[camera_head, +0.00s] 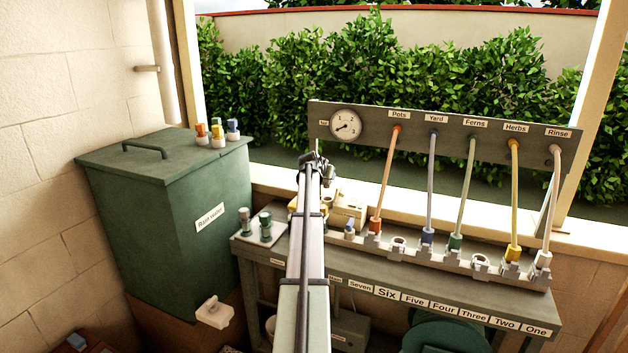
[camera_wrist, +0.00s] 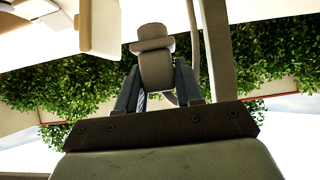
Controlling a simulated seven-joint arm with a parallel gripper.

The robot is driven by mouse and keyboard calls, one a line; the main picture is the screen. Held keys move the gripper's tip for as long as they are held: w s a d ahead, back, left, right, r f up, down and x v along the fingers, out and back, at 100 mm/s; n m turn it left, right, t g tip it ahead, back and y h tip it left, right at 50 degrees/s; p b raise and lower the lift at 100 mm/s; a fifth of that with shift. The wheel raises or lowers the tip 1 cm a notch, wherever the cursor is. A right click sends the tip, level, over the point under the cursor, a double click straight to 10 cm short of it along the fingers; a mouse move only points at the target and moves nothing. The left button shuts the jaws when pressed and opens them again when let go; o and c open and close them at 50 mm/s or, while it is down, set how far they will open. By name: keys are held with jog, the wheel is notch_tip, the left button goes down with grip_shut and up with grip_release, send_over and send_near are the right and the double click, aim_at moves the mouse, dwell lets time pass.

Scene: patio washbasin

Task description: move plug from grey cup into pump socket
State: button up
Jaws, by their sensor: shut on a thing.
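The plug is in the air, clear of the bench. In the head view it is too small and dark to make out. I cannot tell which item is the grey cup. The pump socket cannot be told for sure; a cream-yellow block (camera_head: 347,212) stands partly behind my arm.
A numbered rail (camera_head: 440,256) holds coloured hose plugs and empty sockets below a panel (camera_head: 455,135) with a gauge (camera_head: 346,123). A green bin (camera_head: 165,215) carries several small plugs.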

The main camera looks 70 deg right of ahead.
aim_at(326, 187)
jog(key=shift+s+d+f, duration=0.1)
jog(key=shift+s+d, duration=0.05)
jog(key=shift+d, duration=0.05)
jog(key=shift+f, duration=2.75)
jog(key=shift+f, duration=0.6)
jog(key=o, duration=0.8)
jog(key=shift+c, duration=0.2)
jog(key=shift+a, duration=0.1)
jog(key=v, duration=1)
jog(key=shift+a+r, duration=0.3)
